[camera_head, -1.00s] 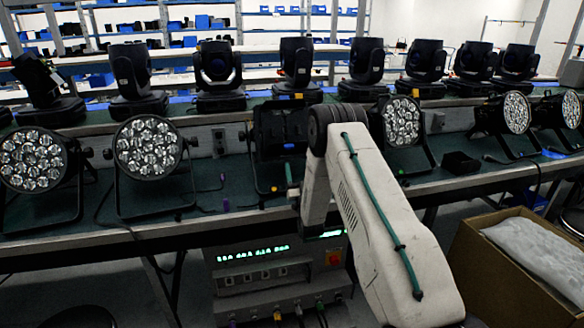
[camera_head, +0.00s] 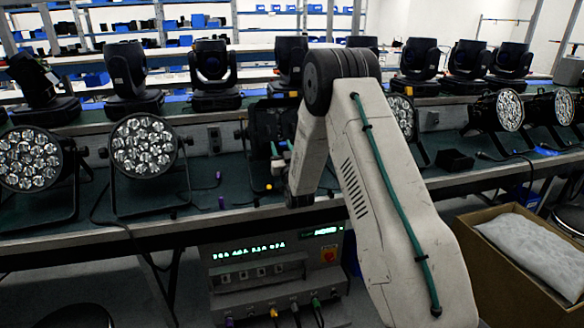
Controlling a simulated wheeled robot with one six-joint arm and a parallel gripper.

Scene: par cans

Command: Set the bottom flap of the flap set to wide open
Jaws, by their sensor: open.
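The flap set appears to be the dark square-framed unit (camera_head: 258,128) on the bench, left of my forearm. My arm covers its right side, and its flaps are too dark to tell apart or to read how far the bottom one is open. My gripper (camera_head: 279,162) is mostly hidden by my forearm and wrist. Only a small pale and teal part shows, in front of the lower part of the unit. It is open, and I see nothing held. I cannot tell whether it touches a flap.
Par cans with round lens faces stand left (camera_head: 143,147) and right (camera_head: 509,110). Moving heads (camera_head: 210,75) line the back of the bench (camera_head: 225,221). A small black box (camera_head: 455,160) sits to the right. Below are a control unit (camera_head: 262,275) and an open carton (camera_head: 520,290).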

